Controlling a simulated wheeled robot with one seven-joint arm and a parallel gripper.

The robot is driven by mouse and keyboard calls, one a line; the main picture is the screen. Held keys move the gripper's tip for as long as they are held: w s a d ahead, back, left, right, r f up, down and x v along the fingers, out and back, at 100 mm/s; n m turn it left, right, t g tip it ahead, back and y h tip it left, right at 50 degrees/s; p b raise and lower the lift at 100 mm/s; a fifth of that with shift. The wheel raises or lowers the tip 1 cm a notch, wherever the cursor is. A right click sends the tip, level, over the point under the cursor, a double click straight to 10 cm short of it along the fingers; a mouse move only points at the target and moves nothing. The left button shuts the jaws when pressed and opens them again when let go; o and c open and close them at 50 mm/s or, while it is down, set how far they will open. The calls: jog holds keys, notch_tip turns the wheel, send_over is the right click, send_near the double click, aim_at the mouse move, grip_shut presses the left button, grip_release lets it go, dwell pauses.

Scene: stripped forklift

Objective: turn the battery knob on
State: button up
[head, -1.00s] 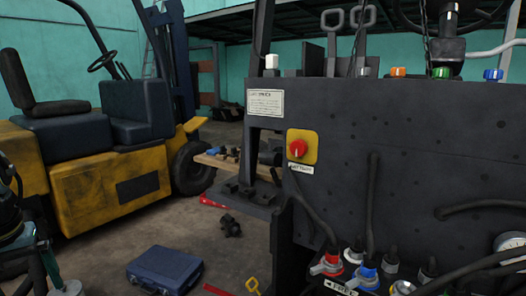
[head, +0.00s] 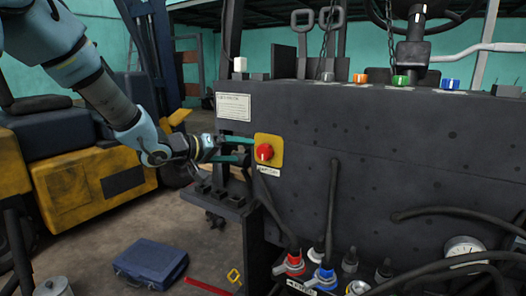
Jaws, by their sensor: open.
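The battery knob (head: 264,152) is a red knob on a yellow plate (head: 271,141), mounted at the left end of the dark front panel. A small white label (head: 267,171) sits just below it. My gripper (head: 248,150) reaches in from the left with two teal fingers, one above the other. The fingers are spread apart, with their tips close to the left edge of the yellow plate. Nothing shows between them. I cannot tell whether the tips touch the plate.
The dark panel (head: 380,150) spans the right. Hoses and red and blue connectors (head: 325,275) sit below it. Coloured knobs (head: 400,81) line its top edge. A blue case (head: 150,262) lies on the floor. A yellow forklift (head: 90,195) stands behind my arm.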

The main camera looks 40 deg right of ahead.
aim_at(262, 152)
jog(key=p+x, duration=0.1)
jog(key=x, duration=0.8)
jog(key=shift+w+d+p, duration=0.1)
jog(key=shift+d+p, duration=0.05)
jog(key=shift+p, duration=0.25)
jog(key=c, duration=1.4)
jog(key=shift+o, duration=0.2)
